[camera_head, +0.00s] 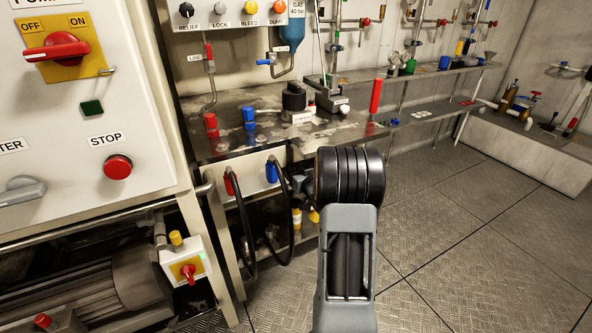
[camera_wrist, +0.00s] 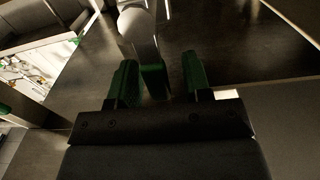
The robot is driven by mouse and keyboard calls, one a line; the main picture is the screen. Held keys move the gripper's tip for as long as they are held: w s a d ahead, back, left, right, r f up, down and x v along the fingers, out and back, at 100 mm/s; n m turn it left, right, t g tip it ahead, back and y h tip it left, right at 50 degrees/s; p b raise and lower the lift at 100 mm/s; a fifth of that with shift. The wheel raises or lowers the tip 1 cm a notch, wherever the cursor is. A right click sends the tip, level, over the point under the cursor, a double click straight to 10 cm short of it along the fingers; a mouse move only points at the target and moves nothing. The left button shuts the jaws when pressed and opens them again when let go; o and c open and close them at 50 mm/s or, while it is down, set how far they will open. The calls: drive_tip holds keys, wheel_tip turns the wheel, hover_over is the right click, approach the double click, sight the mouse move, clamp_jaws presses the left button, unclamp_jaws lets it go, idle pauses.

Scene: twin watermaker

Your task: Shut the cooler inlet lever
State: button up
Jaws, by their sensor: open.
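My gripper (camera_wrist: 159,62) shows in the wrist view as two green-padded fingers standing apart. A small green block (camera_wrist: 154,80) shows in the gap between them, below a pale rounded bar (camera_wrist: 137,24). I cannot tell whether the fingers touch the block or whether these parts belong to the cooler inlet lever. In the head view my arm rises at the lower middle and its end is hidden, so my gripper does not show there. No lever marked as the cooler inlet can be made out in the head view.
A control panel (camera_head: 138,75) with a red OFF/ON switch (camera_head: 57,48) and a red STOP button (camera_head: 118,167) stands at left. A metal bench (camera_head: 237,103) with hoses stands behind my arm. Shelves with valves line the back wall. The plated floor (camera_head: 470,235) at right is clear.

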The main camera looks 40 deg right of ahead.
drive_tip(key=shift+w, duration=0.35)
clamp_jaws()
idle(0.3)
